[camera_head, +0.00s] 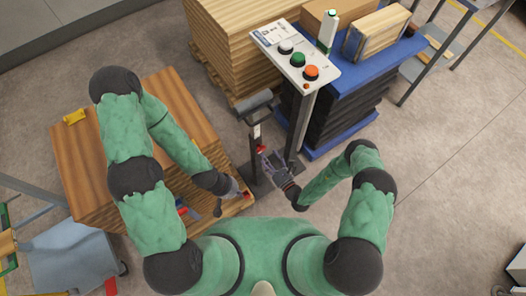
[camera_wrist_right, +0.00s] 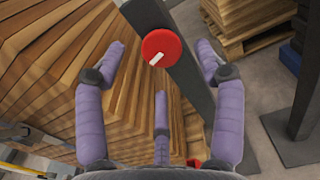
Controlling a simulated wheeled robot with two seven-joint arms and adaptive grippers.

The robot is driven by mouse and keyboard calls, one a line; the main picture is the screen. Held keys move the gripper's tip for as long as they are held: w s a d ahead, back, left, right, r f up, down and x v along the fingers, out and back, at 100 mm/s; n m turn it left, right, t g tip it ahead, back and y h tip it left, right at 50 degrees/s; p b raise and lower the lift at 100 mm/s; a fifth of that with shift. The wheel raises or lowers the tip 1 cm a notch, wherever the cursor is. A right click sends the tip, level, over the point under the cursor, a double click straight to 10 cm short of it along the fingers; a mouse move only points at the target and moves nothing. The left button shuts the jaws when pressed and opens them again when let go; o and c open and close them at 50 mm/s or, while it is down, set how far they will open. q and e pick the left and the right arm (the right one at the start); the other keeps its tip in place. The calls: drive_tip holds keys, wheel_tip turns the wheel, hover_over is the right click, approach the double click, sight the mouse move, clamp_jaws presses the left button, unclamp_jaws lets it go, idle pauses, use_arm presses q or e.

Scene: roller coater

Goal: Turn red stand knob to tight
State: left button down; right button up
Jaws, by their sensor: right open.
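The red knob (camera_wrist_right: 162,47), round with a white pointer mark slanting to the lower left, sits on the dark grey post (camera_wrist_right: 186,88) of the stand in the right wrist view. In the head view the knob (camera_head: 260,149) is a small red spot on the stand's post, below the dark roller (camera_head: 254,101). My right gripper (camera_head: 270,160) is open next to the knob. In the wrist view its purple fingers (camera_wrist_right: 161,70) are spread, with the knob between the two outer fingertips. I see no contact. My left gripper (camera_head: 240,195) is low beside the wood stack; its finger state is unclear.
A stack of wooden panels (camera_head: 75,150) stands left of the stand. A control panel (camera_head: 296,58) with green and orange buttons rises behind the stand, next to a blue-topped table (camera_head: 350,75) and another panel stack (camera_head: 228,45).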

sight(262, 150)
drive_tip(key=shift+b+x, duration=0.3)
drive_tip(key=shift+x, duration=1.95)
